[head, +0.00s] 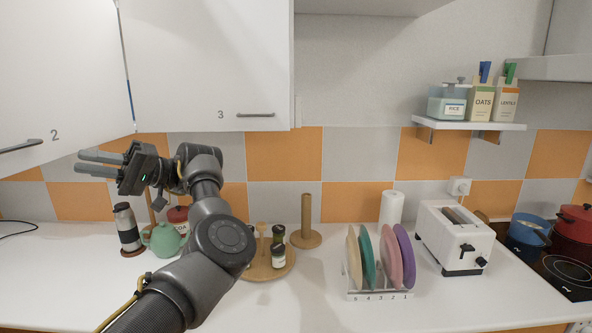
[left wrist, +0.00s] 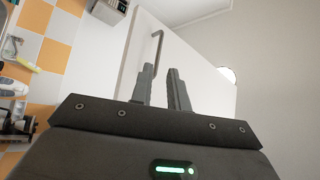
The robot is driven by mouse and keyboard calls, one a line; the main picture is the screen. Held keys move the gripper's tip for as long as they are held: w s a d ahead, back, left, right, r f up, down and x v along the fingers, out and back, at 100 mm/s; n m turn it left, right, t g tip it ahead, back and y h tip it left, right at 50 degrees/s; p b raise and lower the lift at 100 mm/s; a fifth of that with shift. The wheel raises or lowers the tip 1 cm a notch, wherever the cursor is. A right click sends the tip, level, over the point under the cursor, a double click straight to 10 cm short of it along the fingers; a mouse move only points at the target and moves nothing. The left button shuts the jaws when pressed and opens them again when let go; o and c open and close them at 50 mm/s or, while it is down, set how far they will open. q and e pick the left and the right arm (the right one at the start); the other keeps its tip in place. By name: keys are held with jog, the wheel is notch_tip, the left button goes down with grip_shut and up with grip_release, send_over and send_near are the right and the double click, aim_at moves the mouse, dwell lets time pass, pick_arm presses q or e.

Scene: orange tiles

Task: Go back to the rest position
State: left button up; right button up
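My left gripper (head: 97,163) is raised in front of the tiled wall at the left, just below the cabinet door marked 2 (head: 60,70). Its two fingers point left and stand apart with nothing between them. In the left wrist view the fingers (left wrist: 162,88) also show a gap, with a white door and its grey bar handle (left wrist: 157,47) behind them. My left arm reaches up from the bottom of the head view, bent at the elbow. My right gripper is not in view.
Door 2 angles out beside the door marked 3 (head: 205,60). Below the gripper stand a teal teapot (head: 162,240) and a pepper mill (head: 127,230). A plate rack (head: 380,294), a toaster (head: 453,238) and pots stand rightward. The front middle counter is clear.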

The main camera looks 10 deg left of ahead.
pick_arm(q)
jog(key=a+f+t+y, duration=1.1)
jog(key=a+f+t, duration=0.25)
jog(key=f, duration=0.45)
jog(key=w+d+f+m+t+h, duration=0.3)
jog(key=d+f+m+t+h, duration=0.35)
jog(key=f+m+t, duration=0.35)
jog(key=w+d+f+m+t+h, duration=0.3)
jog(key=d+f+m+t+h, duration=0.4)
jog(key=t, duration=0.4)
jog(key=s+d+f+m+g+h, duration=0.1)
jog(key=s+d+f+g+h, duration=0.3)
jog(key=s+d+f+h, duration=0.55)
jog(key=s+d+f+g, duration=0.4)
jog(key=s+d+f, duration=0.25)
jog(key=s, duration=0.45)
jog(key=s+d+f+g, duration=0.3)
jog(key=s+d+f, duration=0.3)
jog(key=s, duration=0.4)
notch_tip(320, 180, down, 28)
jog(key=s+d+m+g+b, duration=0.1)
jog(key=s+g, duration=0.1)
jog(key=s, duration=0.1)
jog(key=s+a+f+g, duration=0.1)
jog(key=s+a+f, duration=0.1)
jog(key=s+f, duration=1.2)
jog(key=shift+s+a+f+b, duration=0.15)
jog(key=shift+s+a+b, duration=0.15)
jog(key=shift+s, duration=0.4)
